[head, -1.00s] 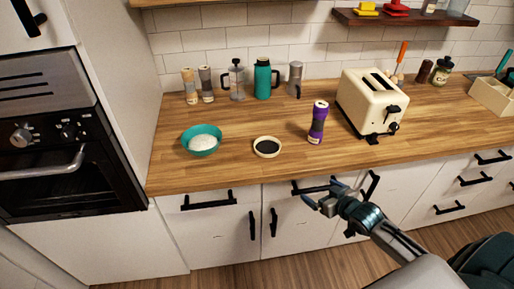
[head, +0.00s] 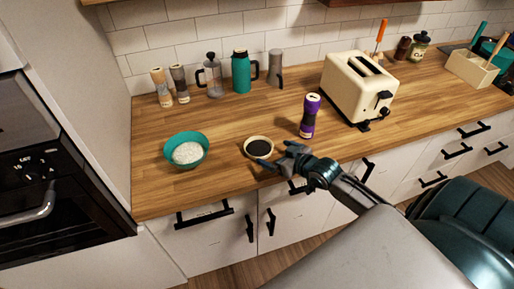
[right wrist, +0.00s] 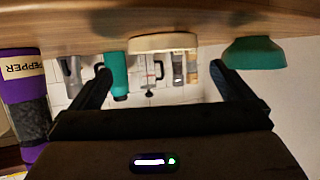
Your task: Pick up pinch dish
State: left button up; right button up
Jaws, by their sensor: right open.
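The pinch dish (head: 258,147) is a small, round, cream dish with dark contents, near the counter's front edge in the head view. My right gripper (head: 276,155) is open and empty at the counter's front edge, just to the right and in front of the dish. In the right wrist view, which looks upside down, the dish (right wrist: 163,41) shows ahead between the open fingers (right wrist: 160,72), apart from them. My left gripper is not in view.
A teal bowl (head: 186,138) of white grains stands left of the dish. Grinders, a press and a teal flask (head: 241,73) line the wall. Counter behind the dish is clear.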

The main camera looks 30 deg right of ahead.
aim_at(253, 144)
jog(key=shift+w+f, duration=0.15)
jog(key=shift+w, duration=0.35)
jog(key=shift+w+a+f, duration=0.1)
jog(key=shift+w+f, duration=0.05)
jog(key=shift+w, duration=0.2)
jog(key=shift+w+a+f, duration=0.1)
jog(key=shift+w+f, duration=0.05)
jog(key=shift+w, duration=0.15)
jog(key=p+x, duration=0.1)
jog(key=x, duration=0.1)
jog(key=shift+w+a+p, duration=0.25)
jog(key=shift+w+p, duration=0.1)
jog(key=shift+w, duration=0.05)
jog(key=shift+x, duration=0.95)
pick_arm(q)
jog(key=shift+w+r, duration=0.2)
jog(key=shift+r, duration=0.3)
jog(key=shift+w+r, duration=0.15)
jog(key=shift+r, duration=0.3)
pick_arm(e)
jog(key=shift+w+f, duration=0.15)
jog(key=shift+f, duration=0.1)
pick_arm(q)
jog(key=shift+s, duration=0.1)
pick_arm(e)
jog(key=c, duration=0.9)
